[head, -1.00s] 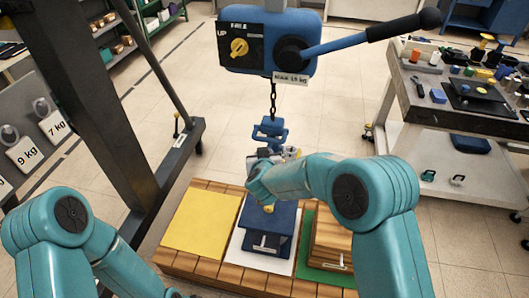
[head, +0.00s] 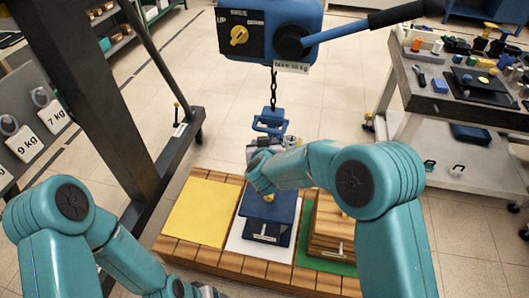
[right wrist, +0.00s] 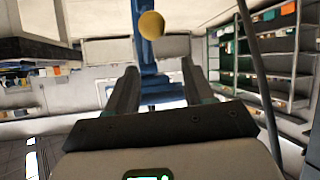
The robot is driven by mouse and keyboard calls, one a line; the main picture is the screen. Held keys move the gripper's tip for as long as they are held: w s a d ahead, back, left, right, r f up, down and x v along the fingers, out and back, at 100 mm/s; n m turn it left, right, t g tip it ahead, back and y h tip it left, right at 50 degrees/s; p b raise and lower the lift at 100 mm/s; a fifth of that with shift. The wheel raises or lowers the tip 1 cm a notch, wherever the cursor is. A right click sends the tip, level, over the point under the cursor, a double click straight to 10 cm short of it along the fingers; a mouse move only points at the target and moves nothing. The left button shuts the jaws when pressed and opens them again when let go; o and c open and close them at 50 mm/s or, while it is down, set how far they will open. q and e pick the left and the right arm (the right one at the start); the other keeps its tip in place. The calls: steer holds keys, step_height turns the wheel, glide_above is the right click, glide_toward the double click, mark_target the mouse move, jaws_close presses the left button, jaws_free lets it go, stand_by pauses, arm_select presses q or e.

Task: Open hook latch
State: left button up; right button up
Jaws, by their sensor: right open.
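The blue hook (head: 271,121) hangs on a short dark chain (head: 273,88) under the blue hoist (head: 268,42). My right gripper (head: 268,142) is just below the hook and is partly hidden by my own wrist. In the right wrist view my right gripper (right wrist: 160,85) is open. A blue upright part (right wrist: 147,52) shows between its two dark fingers, with a yellow ball (right wrist: 151,25) at its top. I cannot tell whether the fingers touch it. The latch itself is too small to make out. My left arm is at the lower left; its fingers are out of frame.
Below the hook is a wooden pallet (head: 200,254) with a yellow pad (head: 200,213), a dark blue block (head: 268,208) and a wooden block (head: 330,228). A dark post (head: 92,95) stands left. A cluttered cart (head: 440,100) stands right. The hoist's lever (head: 350,34) reaches right.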

steer(key=v, duration=1.5)
steer(key=shift+b, duration=0.35)
steer(key=shift+s+r, duration=0.1)
steer(key=shift+s, duration=0.05)
